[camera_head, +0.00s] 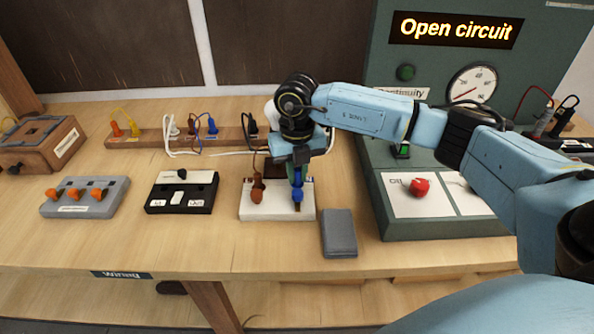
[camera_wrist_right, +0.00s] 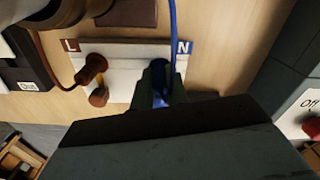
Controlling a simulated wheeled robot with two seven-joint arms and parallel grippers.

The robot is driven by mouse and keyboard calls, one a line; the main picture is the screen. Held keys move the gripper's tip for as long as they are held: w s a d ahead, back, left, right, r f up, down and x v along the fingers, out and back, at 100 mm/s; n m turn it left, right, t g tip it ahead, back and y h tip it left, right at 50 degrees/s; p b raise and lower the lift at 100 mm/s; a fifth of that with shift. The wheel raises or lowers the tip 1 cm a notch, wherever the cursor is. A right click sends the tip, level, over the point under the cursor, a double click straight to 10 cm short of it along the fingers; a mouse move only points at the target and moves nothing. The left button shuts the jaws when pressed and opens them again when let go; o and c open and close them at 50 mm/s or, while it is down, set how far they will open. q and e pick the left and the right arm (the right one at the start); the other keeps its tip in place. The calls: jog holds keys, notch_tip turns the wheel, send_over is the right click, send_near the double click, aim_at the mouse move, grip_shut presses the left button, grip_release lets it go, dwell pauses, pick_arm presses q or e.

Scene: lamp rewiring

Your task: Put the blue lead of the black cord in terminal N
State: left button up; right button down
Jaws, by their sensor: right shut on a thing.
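The terminal block (camera_head: 276,210) is a white board on the bench, with L and N labels; its N label (camera_wrist_right: 183,47) shows beside the blue wire in the wrist view. My right gripper (camera_head: 297,178) points down over the block's right side and is shut on the blue lead (camera_head: 297,194). The blue wire (camera_wrist_right: 173,25) runs away from between the fingers in the wrist view. The fingers hide the lead's tip, so I cannot tell whether it is inside terminal N. A brown lead (camera_head: 257,190) stands at the L side. My left gripper is out of view.
A grey flat box (camera_head: 339,233) lies close to the block's right. The green test panel (camera_head: 445,226) with a red knob (camera_head: 420,187) stands further right; its display reads "Open circuit". A black and white switch box (camera_head: 182,192) is left. A cord rack (camera_head: 150,137) is behind.

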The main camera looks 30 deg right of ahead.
aim_at(297, 170)
jog(key=shift+f+b, duration=0.3)
jog(key=shift+f, duration=0.2)
dwell(0.7)
jog(key=c, duration=1.3)
grip_release()
notch_tip(297, 170, up, 13)
jog(key=shift+r+p, duration=0.2)
jog(key=shift+p, duration=0.1)
jog(key=shift+s+f, duration=0.1)
